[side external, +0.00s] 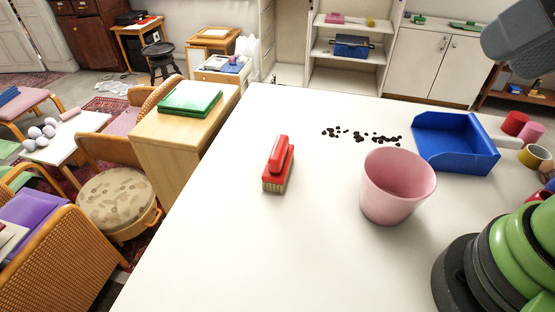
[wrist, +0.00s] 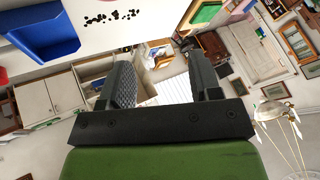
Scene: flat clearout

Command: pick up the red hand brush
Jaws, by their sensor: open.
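The red hand brush (side external: 278,165) stands on the white table (side external: 230,240), bristles down, left of the pink bucket. It has a red handle on top and pale bristles below. It does not show in the wrist view. My gripper (wrist: 165,85) is open and empty in the wrist view, with its two dark fingers apart and the room's cupboards and floor beyond them.
A pink bucket (side external: 397,186) stands right of the brush. A blue dustpan (side external: 452,142) lies behind it, with dark crumbs (side external: 362,136) to its left. Several coloured cups (side external: 534,156) sit at the far right. The table left and front of the brush is clear.

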